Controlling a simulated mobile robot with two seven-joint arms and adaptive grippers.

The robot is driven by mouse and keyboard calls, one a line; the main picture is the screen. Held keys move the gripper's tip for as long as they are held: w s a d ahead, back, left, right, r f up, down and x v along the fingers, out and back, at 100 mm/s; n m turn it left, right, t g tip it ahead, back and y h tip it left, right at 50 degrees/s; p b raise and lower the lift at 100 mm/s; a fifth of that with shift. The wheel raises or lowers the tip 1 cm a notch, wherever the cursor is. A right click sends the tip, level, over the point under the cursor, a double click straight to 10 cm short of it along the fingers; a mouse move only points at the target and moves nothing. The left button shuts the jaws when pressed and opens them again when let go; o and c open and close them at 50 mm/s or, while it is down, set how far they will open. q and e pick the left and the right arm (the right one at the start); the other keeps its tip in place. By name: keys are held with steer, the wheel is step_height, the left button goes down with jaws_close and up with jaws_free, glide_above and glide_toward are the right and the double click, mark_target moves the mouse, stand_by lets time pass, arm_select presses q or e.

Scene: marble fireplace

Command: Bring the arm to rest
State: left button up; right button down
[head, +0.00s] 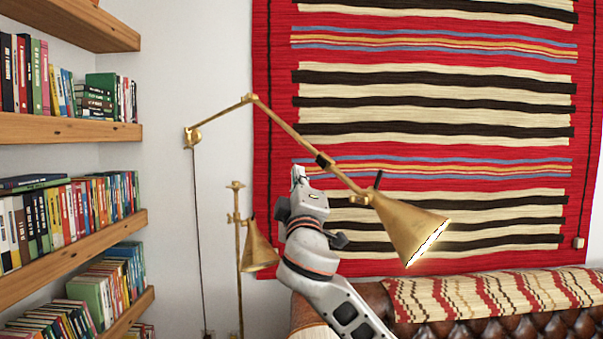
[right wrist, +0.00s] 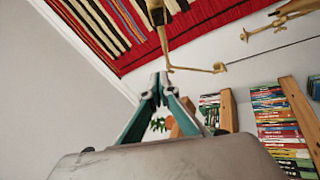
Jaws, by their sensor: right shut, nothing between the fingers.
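My right arm (head: 335,290) rises from the bottom of the head view, with its grey wrist and black and orange bands in front of the striped wall rug. My right gripper (head: 299,174) points up and away at its far end, small and partly hidden by the wrist. In the right wrist view the teal fingers of the right gripper (right wrist: 161,78) meet at the tips, with nothing between them. My left gripper is in neither view.
A lit brass wall lamp (head: 407,224) overlaps the view beside my wrist; a second brass lamp (head: 258,250) stands left of it. Bookshelves (head: 70,133) line the left. A brown leather sofa (head: 500,327) with a striped throw (head: 490,295) is at lower right. The red rug (head: 430,145) covers the wall.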

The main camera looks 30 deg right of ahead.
steer(key=shift+s+a+f, duration=0.1)
steer(key=shift+s+f, duration=0.05)
steer(key=shift+s, duration=0.1)
stand_by(0.4)
steer(key=w+a+f+n+g+y, duration=0.1)
steer(key=a+f+y, duration=0.2)
steer(key=f, duration=0.7)
steer(key=w+a+f+n+g+y, duration=0.1)
steer(key=a+f+y, duration=0.15)
steer(key=f, duration=0.75)
steer(key=w+a+f+n+y, duration=0.1)
steer(key=w+a+f+y, duration=0.15)
steer(key=f, duration=0.75)
steer(key=s+a+f+m+g+y, duration=0.1)
steer(key=s+a+f+g+y, duration=0.3)
steer(key=f, duration=0.7)
steer(key=s+a+f+m+t, duration=0.1)
steer(key=s+f, duration=0.4)
steer(key=f, duration=0.5)
steer(key=s+a+f+m+g+y, duration=0.1)
steer(key=s+a+f+m+g, duration=0.1)
steer(key=s+f, duration=0.8)
steer(key=s+a+f+m+g+y, duration=0.1)
steer(key=s+a+f+m+g, duration=0.1)
steer(key=s+f, duration=0.8)
steer(key=s+a, duration=0.1)
steer(key=s, duration=0.3)
steer(key=shift+s+a+f+m, duration=0.15)
steer(key=shift+f+m, duration=0.15)
steer(key=shift+f, duration=0.05)
